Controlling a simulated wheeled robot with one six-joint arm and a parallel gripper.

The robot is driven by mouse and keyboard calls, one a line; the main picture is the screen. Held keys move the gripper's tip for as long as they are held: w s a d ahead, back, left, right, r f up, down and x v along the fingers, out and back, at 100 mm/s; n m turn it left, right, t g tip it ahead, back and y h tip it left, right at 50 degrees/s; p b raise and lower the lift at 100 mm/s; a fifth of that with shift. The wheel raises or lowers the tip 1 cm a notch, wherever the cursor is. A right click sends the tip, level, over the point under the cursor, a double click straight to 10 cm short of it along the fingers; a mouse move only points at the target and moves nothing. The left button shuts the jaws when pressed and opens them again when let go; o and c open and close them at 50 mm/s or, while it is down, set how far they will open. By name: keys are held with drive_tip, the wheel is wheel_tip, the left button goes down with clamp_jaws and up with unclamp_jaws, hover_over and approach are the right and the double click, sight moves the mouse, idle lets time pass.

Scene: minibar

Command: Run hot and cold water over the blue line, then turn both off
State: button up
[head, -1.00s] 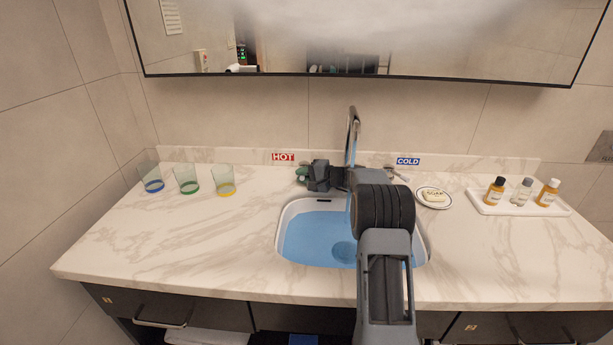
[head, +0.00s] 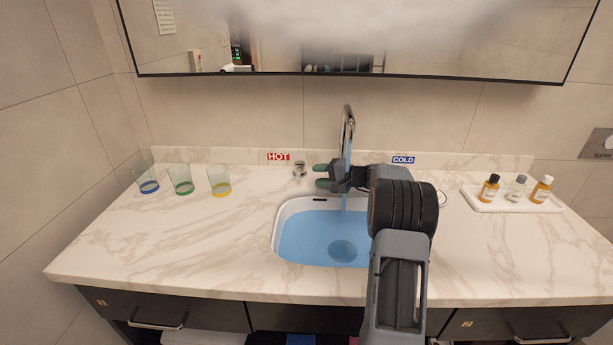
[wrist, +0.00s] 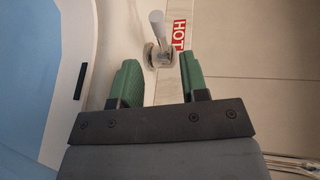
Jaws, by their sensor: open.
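The sink basin (head: 277,222) holds blue water (head: 310,238). The tall faucet (head: 348,125) runs a thin stream into it. The hot handle (head: 299,169) stands left of the faucet under the HOT label (head: 278,157); in the wrist view this handle (wrist: 158,52) lies just beyond my fingertips. My gripper (head: 319,176) is open and empty, pointing left at the hot handle and apart from it. In the wrist view its green fingers (wrist: 161,80) are spread. The COLD label (head: 403,160) shows; the cold handle is hidden behind my arm. I cannot make out a separate blue line.
A blue-based glass (head: 148,180), a green-based glass (head: 181,180) and a yellow-based glass (head: 220,181) stand at the left. A white tray (head: 480,206) with small bottles is at the right. The soap dish is mostly hidden by my arm. The front-left counter is clear.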

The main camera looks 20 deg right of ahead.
drive_tip(key=shift+v, duration=2.9)
